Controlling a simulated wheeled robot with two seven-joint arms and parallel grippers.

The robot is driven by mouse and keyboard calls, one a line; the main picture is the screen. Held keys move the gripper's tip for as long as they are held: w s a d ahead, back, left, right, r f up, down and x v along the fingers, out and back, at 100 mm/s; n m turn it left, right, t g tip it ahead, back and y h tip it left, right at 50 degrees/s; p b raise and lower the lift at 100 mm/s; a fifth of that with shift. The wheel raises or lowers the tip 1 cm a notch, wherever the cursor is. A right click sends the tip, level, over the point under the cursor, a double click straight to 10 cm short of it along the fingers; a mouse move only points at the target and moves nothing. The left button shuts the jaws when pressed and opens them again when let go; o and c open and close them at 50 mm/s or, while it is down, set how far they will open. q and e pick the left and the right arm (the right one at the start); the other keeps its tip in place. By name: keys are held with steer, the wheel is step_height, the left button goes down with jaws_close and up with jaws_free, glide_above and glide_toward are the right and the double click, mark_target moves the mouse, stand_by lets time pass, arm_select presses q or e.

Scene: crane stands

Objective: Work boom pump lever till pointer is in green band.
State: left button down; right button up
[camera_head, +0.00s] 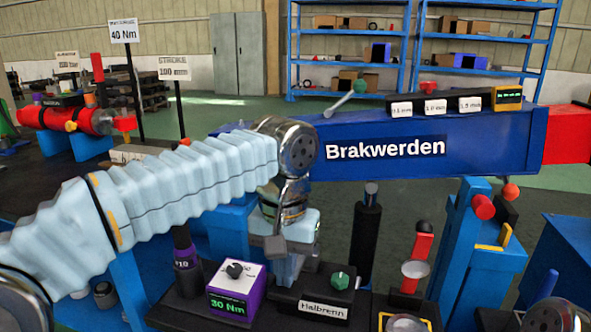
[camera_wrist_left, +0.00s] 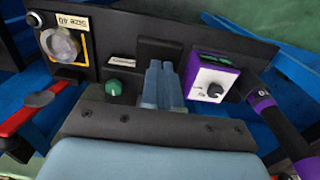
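A red upright lever (camera_head: 421,248) with a black knob and a grey disc stands right of the control panel. A red arm with a grey disc (camera_wrist_left: 40,98) shows at the left of the left wrist view. I cannot tell for certain that this is the boom pump lever. A round gauge (camera_wrist_left: 60,45) in a yellow-edged frame sits beside it; the gauge is partly cut off in the head view (camera_head: 405,323). Its pointer and green band cannot be made out. My right gripper is out of view.
The panel carries a purple 30 Nm dial box (camera_head: 233,290) and a green knob (camera_head: 339,281). A black post (camera_head: 366,238) stands behind. The blue Brakwerden boom (camera_head: 430,140) spans above. A blue stand with a red knob (camera_head: 483,207) is at the right.

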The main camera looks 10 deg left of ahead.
arm_select(q)
steer(key=r+p, duration=0.3)
steer(key=r, duration=0.1)
steer(key=r+p, duration=0.2)
steer(key=shift+w+d+r+p, duration=0.2)
steer(key=shift+w+d+p, duration=0.15)
steer(key=shift+d, duration=0.05)
steer(key=shift+a, duration=0.1)
steer(key=shift+s+a, duration=0.1)
steer(key=shift+r, duration=0.3)
stand_by(0.6)
